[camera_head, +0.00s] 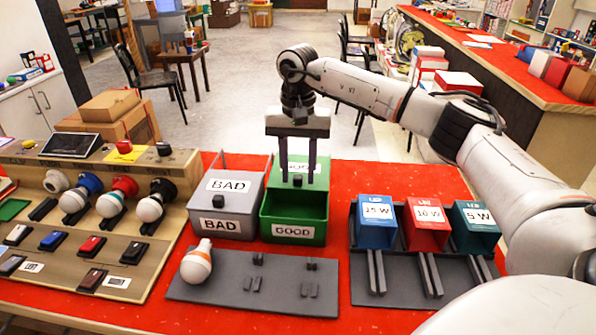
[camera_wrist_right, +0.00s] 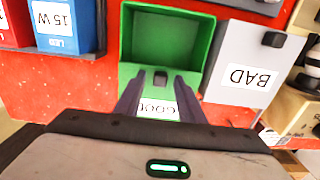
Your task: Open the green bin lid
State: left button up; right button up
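The green bin (camera_head: 293,215) stands on the red table beside the grey BAD bin. Its lid (camera_head: 318,170), labelled GOOD, is raised and tilted back, and the green inside of the bin shows below it. A small dark knob (camera_head: 298,180) sits near the lid's lower edge. My right gripper (camera_head: 298,182) points down at the lid, its two dark fingers apart on either side of the knob. In the right wrist view, the knob (camera_wrist_right: 160,78) shows between the fingers, with gaps at its sides; the bin's open inside (camera_wrist_right: 165,38) lies beyond. My left gripper is out of view.
The grey BAD bin (camera_head: 225,198) is closed, directly left of the green bin. A grey tray (camera_head: 225,287) with a white and orange bulb (camera_head: 196,264) lies in front. Blue, red and dark green LED boxes (camera_head: 425,222) stand at the right. Bulbs stand on the wooden rack (camera_head: 150,250) at the left.

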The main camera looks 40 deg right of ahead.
notch_tip(320, 180, up, 10)
dwell(0.4)
dwell(0.4)
